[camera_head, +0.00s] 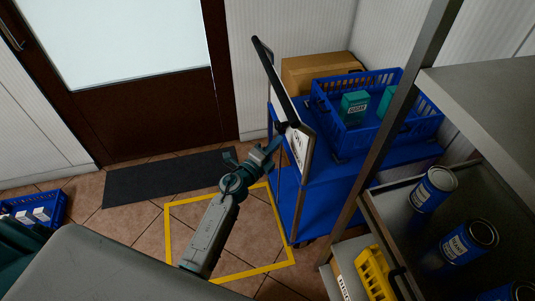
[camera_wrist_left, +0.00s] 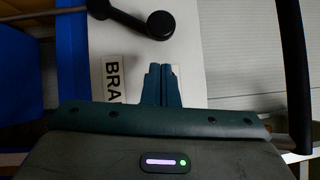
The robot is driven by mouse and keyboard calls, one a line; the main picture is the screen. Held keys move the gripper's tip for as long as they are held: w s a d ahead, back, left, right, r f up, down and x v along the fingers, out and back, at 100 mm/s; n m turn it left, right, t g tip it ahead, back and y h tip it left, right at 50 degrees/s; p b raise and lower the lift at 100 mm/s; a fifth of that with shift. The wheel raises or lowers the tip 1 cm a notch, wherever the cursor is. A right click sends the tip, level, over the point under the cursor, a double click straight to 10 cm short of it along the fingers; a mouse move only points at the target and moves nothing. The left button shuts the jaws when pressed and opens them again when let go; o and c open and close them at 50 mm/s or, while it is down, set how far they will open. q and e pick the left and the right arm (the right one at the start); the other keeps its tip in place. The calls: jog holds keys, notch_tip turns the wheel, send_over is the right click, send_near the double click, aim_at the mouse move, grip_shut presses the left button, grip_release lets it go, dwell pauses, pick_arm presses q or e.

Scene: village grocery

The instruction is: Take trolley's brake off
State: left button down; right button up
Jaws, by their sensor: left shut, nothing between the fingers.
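The blue trolley (camera_head: 318,200) stands right of centre, with a black push handle (camera_head: 272,72) and a white panel (camera_head: 300,150) at its near end. In the left wrist view the black brake lever (camera_wrist_left: 130,18) lies roughly level across the white panel, ending in a round knob. A label (camera_wrist_left: 113,78) beginning "BRA" is below it, partly hidden by my gripper. My left gripper (camera_wrist_left: 163,68) is shut and empty, with its tips below the knob and apart from it in the picture. In the head view my left gripper (camera_head: 274,146) is beside the panel. My right gripper is not in view.
Grey shelving (camera_head: 480,100) with blue cans stands close on the right. A yellow floor outline (camera_head: 205,196) and dark mat (camera_head: 165,177) lie left of the trolley.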

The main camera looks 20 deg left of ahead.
pick_arm(q)
jog(key=shift+w+a+r, duration=0.1)
jog(key=shift+w+a, duration=0.25)
jog(key=shift+w, duration=0.25)
jog(key=shift+w+a+r, duration=0.1)
jog(key=shift+w+a, duration=0.25)
jog(key=shift+w, duration=0.2)
jog(key=shift+r+p, duration=0.25)
jog(key=shift+p, duration=0.3)
jog(key=w+a+r+n+g+p, duration=0.1)
jog(key=w+a+r+n+p, duration=0.1)
jog(key=w+a+p, duration=0.5)
jog(key=shift+w+r+n+g+y+p, duration=0.35)
jog(key=shift+w+r+p, duration=0.35)
jog(key=shift+w+p, duration=0.95)
